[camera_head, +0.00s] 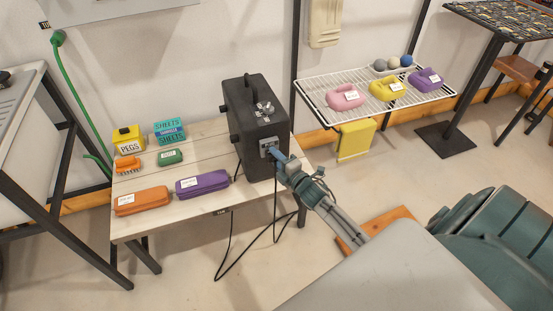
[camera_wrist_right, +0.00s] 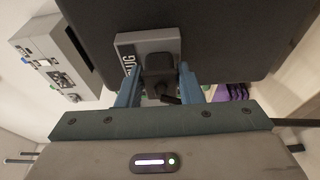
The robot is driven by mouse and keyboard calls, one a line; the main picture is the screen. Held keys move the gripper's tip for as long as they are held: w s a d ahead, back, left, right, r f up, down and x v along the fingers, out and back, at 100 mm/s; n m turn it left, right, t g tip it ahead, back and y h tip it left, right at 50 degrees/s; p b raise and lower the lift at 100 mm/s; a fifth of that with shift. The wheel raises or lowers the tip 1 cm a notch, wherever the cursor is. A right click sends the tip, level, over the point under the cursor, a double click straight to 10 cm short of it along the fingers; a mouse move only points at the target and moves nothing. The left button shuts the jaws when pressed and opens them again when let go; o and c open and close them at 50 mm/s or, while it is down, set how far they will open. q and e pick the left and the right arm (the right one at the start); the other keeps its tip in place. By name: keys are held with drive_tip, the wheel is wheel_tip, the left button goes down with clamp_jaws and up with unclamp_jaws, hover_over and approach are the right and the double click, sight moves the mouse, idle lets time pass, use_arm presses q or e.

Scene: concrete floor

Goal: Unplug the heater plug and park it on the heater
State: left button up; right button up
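A black box (camera_head: 257,122) with a top handle stands on the small table; it appears to be the heater. A grey plate (camera_head: 268,146) is on its lower front face. In the right wrist view the plate (camera_wrist_right: 128,42) carries a partly hidden label ending in "UG". The black plug (camera_wrist_right: 160,68) is up against this plate; how deep it sits is hidden. My right gripper (camera_head: 276,158) is at the plate. In the wrist view its blue fingers (camera_wrist_right: 160,85) flank the plug closely and appear shut on it. My left gripper is not in view.
The slatted table (camera_head: 216,144) holds an orange pouch (camera_head: 142,201), a purple pouch (camera_head: 202,183) and small boxes. A black cord (camera_head: 230,250) hangs below it. A wire shelf (camera_head: 312,92) is at the right.

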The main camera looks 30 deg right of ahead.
drive_tip(key=o, duration=0.4)
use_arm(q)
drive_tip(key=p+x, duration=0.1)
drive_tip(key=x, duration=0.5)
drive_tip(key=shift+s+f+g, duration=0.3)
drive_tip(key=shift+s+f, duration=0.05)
use_arm(e)
drive_tip(key=s, duration=1)
drive_tip(key=shift+s+d, duration=0.35)
drive_tip(key=shift+s, duration=0.05)
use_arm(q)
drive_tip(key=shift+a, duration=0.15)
